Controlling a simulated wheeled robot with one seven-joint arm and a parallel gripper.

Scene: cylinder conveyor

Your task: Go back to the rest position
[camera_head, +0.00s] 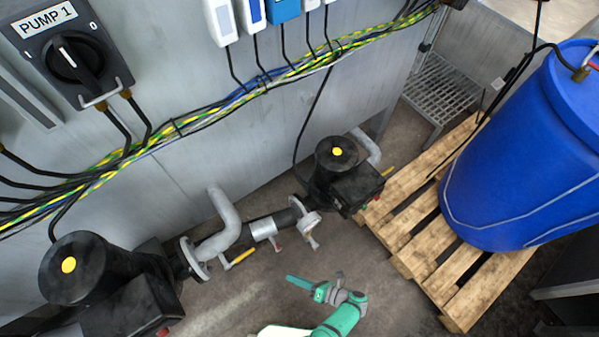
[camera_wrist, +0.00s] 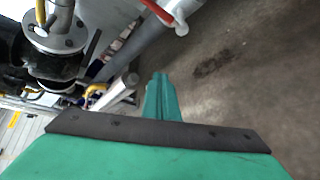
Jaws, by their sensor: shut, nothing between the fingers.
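My gripper (camera_head: 291,279) shows low in the middle of the head view, at the end of my green arm. Its fingers are together and empty, pointing left over the concrete floor. In the wrist view the green fingers (camera_wrist: 160,78) stand side by side with nothing between them. The gripper is in front of the grey pipe (camera_head: 222,238) and its valves, apart from them in the head view. No object is held.
Two black pumps (camera_head: 95,272) stand along a grey metal wall, with PUMP 1 switch (camera_head: 72,58) above. Cables (camera_head: 255,95) run across it. A blue barrel (camera_head: 520,165) stands on a wooden pallet (camera_head: 410,262) at right. Bare floor (camera_head: 255,295) lies around my gripper.

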